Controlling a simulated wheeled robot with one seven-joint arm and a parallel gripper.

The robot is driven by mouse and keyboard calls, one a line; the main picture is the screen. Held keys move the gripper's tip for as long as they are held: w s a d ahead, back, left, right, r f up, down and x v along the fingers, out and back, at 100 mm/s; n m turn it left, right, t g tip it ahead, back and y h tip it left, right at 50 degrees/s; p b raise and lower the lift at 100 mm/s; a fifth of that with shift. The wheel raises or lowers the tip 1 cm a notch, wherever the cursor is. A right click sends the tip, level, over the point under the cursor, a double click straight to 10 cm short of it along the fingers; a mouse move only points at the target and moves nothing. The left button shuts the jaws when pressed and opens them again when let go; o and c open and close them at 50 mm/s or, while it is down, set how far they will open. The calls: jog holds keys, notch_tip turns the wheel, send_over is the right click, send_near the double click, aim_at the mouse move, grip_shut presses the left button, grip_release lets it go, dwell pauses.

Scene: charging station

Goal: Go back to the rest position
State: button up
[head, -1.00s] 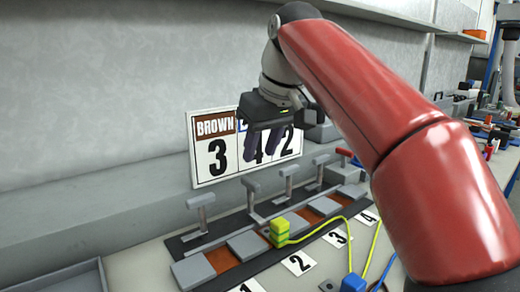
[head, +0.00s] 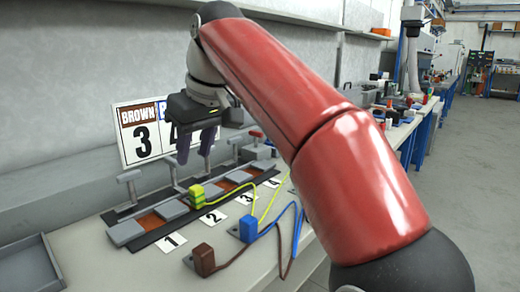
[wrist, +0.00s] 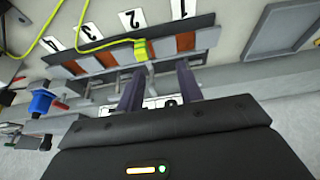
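My gripper (head: 196,146) hangs in front of the wall sign, above the charging station. Its two purple fingers are apart with nothing between them, as the wrist view (wrist: 160,82) also shows. A yellow-green plug (head: 197,194) with a yellow cable sits on the station (head: 125,232) near label 2; it also shows in the wrist view (wrist: 141,47). I cannot tell how deep it is seated. A brown plug (head: 203,260) and a blue plug (head: 248,228) stand on the table in front of the labels. The sign (head: 140,132) reads BROWN 3; its right part is mostly hidden by my gripper.
A grey tray (head: 30,262) lies at the left. Grey levers stand along the back of the station. My red arm covers much of the middle. A bench with tools (head: 400,128) runs along the wall behind it, with open floor (head: 470,190) at the right.

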jog(key=s+d+f+m+t+h, duration=0.1)
jog(key=s+d+f+m, duration=0.3)
jog(key=d, duration=0.4)
jog(key=s+d+f+m+t+h, duration=0.1)
jog(key=s+d+f, duration=0.2)
jog(key=d+f, duration=0.4)
jog(key=s+d+f+m, duration=0.2)
jog(key=s+d+f, duration=0.3)
jog(key=d+f, duration=0.1)
jog(key=s+d+f+m+h, duration=0.1)
jog(key=s+d+f+m, duration=0.2)
jog(key=s+d+f, duration=0.3)
notch_tip(320, 180, down, 3)
jog(key=shift+s+f+t+h, duration=0.2)
jog(key=shift+s+t+h, duration=0.1)
